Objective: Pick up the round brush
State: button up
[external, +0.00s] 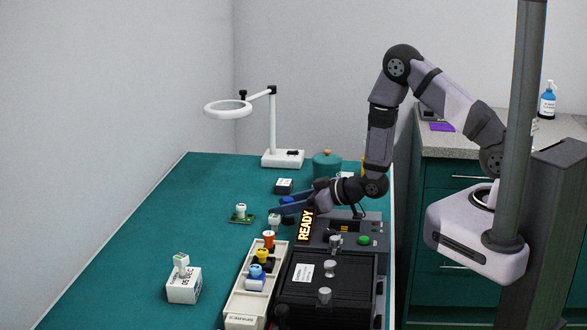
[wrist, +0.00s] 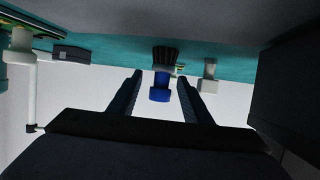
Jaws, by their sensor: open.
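The round brush has a blue handle (wrist: 160,94) and dark bristles (wrist: 165,56). In the wrist view its bristles face the teal bench and its handle points away from it. My gripper (wrist: 160,80) is open, with one finger on each side of the brush in that view. I cannot tell whether the brush is fully between the fingertips or just beyond them. In the external view a small blue part of the brush (external: 287,200) shows at my gripper (external: 284,210), low over the bench. The fingers hide most of it there.
A white-topped block (external: 274,220) stands close by. The left bench is mostly clear.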

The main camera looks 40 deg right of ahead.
jog(key=shift+p+x, duration=0.4)
jog(key=shift+x, duration=1.1)
grip_shut()
jog(key=shift+r, duration=0.15)
notch_tip(320, 180, up, 10)
jog(key=b, duration=0.2)
